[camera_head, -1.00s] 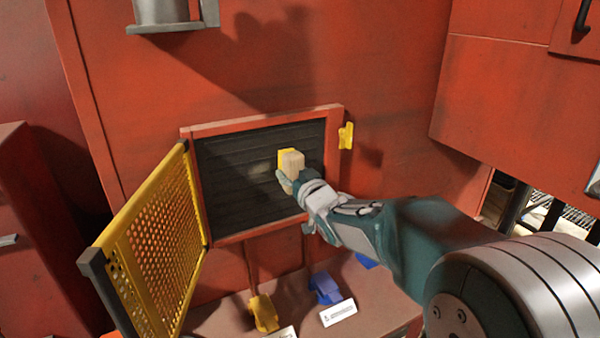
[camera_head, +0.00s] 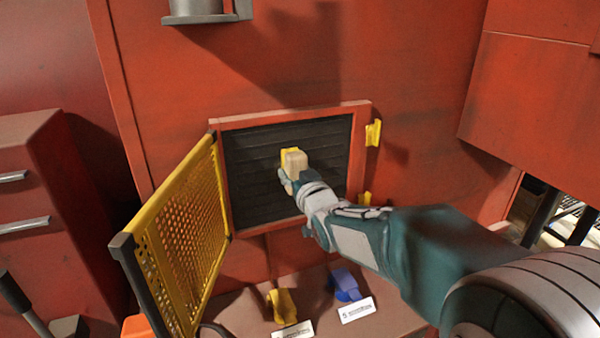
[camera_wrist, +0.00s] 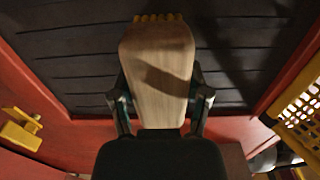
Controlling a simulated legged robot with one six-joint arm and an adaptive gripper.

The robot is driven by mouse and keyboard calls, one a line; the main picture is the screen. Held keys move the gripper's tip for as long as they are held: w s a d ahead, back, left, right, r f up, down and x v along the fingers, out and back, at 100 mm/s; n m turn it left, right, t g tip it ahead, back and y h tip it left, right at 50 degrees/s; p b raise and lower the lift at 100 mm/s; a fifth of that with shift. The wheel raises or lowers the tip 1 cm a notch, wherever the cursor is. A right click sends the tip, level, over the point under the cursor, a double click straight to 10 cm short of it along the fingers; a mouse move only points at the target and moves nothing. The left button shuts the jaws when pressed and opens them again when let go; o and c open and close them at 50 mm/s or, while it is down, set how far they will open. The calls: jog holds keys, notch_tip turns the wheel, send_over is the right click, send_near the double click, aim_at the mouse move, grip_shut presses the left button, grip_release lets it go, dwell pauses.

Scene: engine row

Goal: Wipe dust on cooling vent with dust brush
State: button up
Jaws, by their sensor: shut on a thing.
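The cooling vent (camera_head: 255,165) is a dark slatted panel in a red frame, and its yellow mesh door (camera_head: 185,230) stands open to the left. My gripper (camera_head: 290,182) is shut on the dust brush (camera_head: 296,160), which has a pale wooden handle and a yellow end towards the slats. In the wrist view the brush (camera_wrist: 158,70) stands between the fingers of my gripper (camera_wrist: 160,105), with its yellow tip against or just in front of the slats (camera_wrist: 80,60). Contact cannot be told. No pale dust patch stands out now; the brush and gripper hide part of the vent.
A yellow latch (camera_head: 373,132) sits right of the frame. Below, a ledge (camera_head: 240,312) holds a yellow item (camera_head: 282,305), a blue item (camera_head: 346,284) and white labels (camera_head: 356,310). A red cabinet (camera_head: 45,190) stands at left.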

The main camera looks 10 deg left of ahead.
aim_at(260, 171)
jog(key=shift+s+a, duration=0.6)
jog(key=shift+a, duration=0.4)
jog(key=shift+s+a, duration=0.65)
jog(key=shift+a, duration=0.4)
jog(key=shift+s+a, duration=0.6)
jog(key=shift+a, duration=0.4)
jog(key=shift+d, duration=0.1)
jog(key=shift+v, duration=3)
jog(key=v, duration=0.3)
